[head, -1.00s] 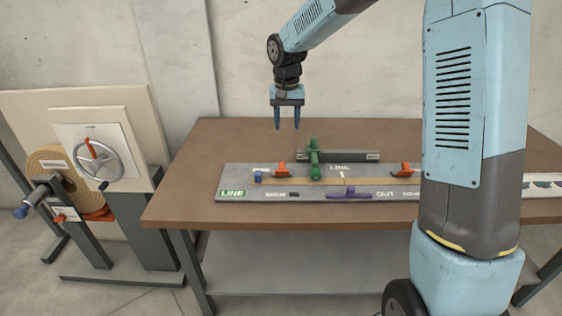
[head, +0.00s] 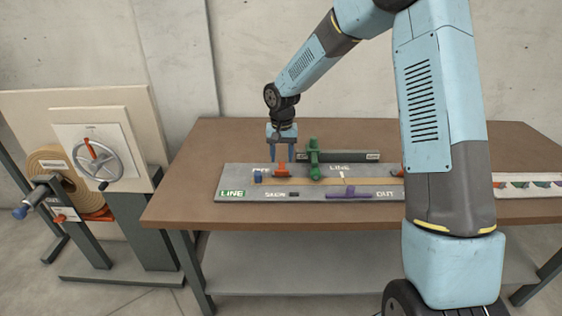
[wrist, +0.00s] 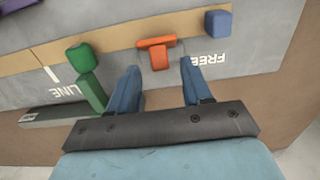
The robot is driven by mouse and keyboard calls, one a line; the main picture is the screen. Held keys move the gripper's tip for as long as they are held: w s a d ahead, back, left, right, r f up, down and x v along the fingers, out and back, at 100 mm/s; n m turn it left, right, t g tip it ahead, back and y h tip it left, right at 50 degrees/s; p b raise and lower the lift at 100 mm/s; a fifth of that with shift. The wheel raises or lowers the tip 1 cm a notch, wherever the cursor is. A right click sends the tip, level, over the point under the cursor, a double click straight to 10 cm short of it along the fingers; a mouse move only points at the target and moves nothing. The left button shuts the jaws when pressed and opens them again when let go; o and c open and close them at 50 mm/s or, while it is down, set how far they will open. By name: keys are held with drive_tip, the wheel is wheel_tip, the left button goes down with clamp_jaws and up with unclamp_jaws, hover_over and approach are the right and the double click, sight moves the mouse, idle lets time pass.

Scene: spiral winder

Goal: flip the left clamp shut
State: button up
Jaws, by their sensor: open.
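The left clamp is an orange T-shaped piece (head: 282,170) on the grey board, near its left end. In the wrist view the orange clamp (wrist: 157,50) lies beyond my fingertips, roughly between their lines and apart from them. My gripper (head: 281,157) is open and empty, pointing down just above and behind the clamp in the head view. The wrist view shows both blue fingers spread (wrist: 161,66). I cannot tell the exact height of the fingertips over the board.
A green upright piece (head: 314,158) stands close right of my gripper, by a dark grey bar (head: 352,156). A blue block (head: 258,177) sits left of the clamp. A purple piece (head: 346,192) lies at the board's (head: 225,180) front. A handwheel stand (head: 96,164) is at far left.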

sight(282, 169)
drive_tip(key=shift+f, duration=1.35)
clamp_jaws()
